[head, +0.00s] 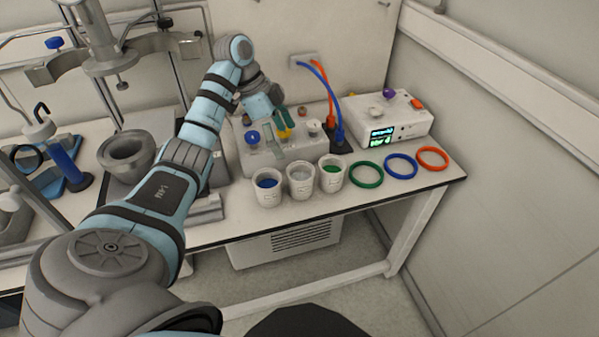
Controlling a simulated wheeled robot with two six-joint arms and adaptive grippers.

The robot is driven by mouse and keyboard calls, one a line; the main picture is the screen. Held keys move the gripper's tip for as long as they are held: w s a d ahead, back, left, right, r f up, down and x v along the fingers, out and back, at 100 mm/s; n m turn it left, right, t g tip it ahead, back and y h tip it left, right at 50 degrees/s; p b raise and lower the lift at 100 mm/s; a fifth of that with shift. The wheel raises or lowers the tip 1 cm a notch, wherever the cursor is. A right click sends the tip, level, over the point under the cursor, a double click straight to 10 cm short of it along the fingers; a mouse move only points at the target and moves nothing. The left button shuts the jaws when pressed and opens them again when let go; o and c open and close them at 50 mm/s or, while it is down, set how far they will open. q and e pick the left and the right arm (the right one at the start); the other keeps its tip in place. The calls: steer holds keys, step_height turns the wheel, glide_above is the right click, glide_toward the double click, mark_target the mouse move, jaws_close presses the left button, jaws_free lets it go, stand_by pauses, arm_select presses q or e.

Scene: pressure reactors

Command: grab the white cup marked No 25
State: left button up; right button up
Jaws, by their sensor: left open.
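Three white cups stand in a row near the front edge of the bench: one with blue contents (268,193), one with pale grey contents (300,188) and one with green contents (332,181). Each has small dark writing on its front, too small to read, so I cannot tell which is No 25. My left gripper (280,132) is open and empty, over the white box behind the cups, apart from them. Its fingers partly cover the box's knobs. My right gripper is not in view.
The white box (250,163) with coloured knobs stands behind the cups. Green (366,186), blue (414,177) and orange (447,164) rings lie to their right. A white device with a screen (390,122) stands behind the rings. A grey vessel (127,160) stands left of my arm.

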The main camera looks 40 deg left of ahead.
mark_target(297, 165)
arm_select(q)
steer(key=x, duration=0.9)
steer(key=shift+s+d+f, duration=0.1)
steer(key=shift+f, duration=0.05)
steer(key=shift+d+f, duration=0.15)
steer(key=shift+f, duration=0.1)
steer(key=c, duration=1.8)
